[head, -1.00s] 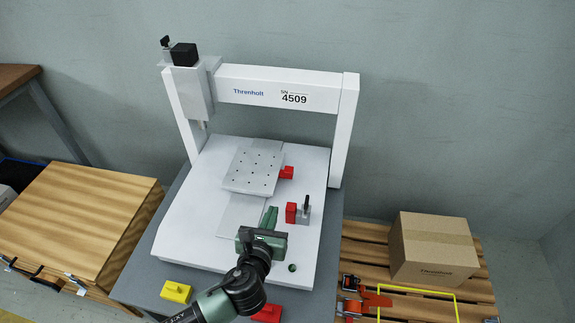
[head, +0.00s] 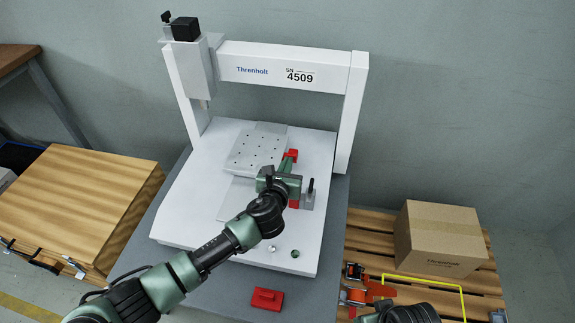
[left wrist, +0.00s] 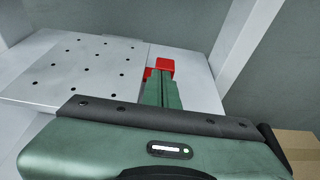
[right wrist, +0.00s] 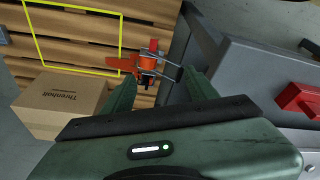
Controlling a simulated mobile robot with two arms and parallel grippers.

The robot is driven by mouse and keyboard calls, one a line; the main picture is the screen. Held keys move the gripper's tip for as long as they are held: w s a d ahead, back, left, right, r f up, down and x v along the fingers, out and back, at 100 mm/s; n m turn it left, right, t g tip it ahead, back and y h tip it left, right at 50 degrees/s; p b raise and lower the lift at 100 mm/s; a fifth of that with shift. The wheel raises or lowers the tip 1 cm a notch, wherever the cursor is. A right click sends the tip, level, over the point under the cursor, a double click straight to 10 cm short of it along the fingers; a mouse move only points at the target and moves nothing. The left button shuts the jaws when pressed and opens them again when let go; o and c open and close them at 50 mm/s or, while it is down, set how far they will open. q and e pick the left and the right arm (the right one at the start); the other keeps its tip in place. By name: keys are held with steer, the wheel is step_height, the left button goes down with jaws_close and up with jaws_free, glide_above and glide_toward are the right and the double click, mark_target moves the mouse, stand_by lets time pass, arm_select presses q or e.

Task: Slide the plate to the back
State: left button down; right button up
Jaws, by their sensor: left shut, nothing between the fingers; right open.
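The plate (head: 257,149) is a light grey slab with a grid of dark holes, lying on the white base under the gantry. It also shows in the left wrist view (left wrist: 82,68). A red block (head: 292,155) sits at its right edge and shows in the left wrist view (left wrist: 165,65). My left gripper (left wrist: 162,85) is shut and empty, its fingertips pointing at the front of the red block; I cannot tell whether they touch. My right gripper (right wrist: 160,85) is open and empty, away from the machine, above the pallet side.
A grey clamp with a dark upright lever (head: 310,190) stands just right of my left gripper. The white gantry (head: 300,72) spans behind the plate. A red block (head: 267,299) lies on the grey table. A carton (head: 437,240) and orange strap (right wrist: 148,62) are on the pallet.

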mark_target(290, 153)
arm_select(q)
steer(key=shift+w, duration=0.35)
arm_select(e)
steer(key=shift+r, duration=0.4)
arm_select(q)
steer(key=w, duration=0.2)
steer(key=w+d, duration=0.1)
steer(key=shift+w+b, duration=0.35)
steer(key=shift+w+r, duration=0.15)
steer(key=shift+w, duration=0.05)
steer(key=shift+a+r, duration=0.1)
steer(key=shift+r, duration=0.05)
arm_select(e)
steer(key=v, duration=0.2)
steer(key=shift+r, duration=0.3)
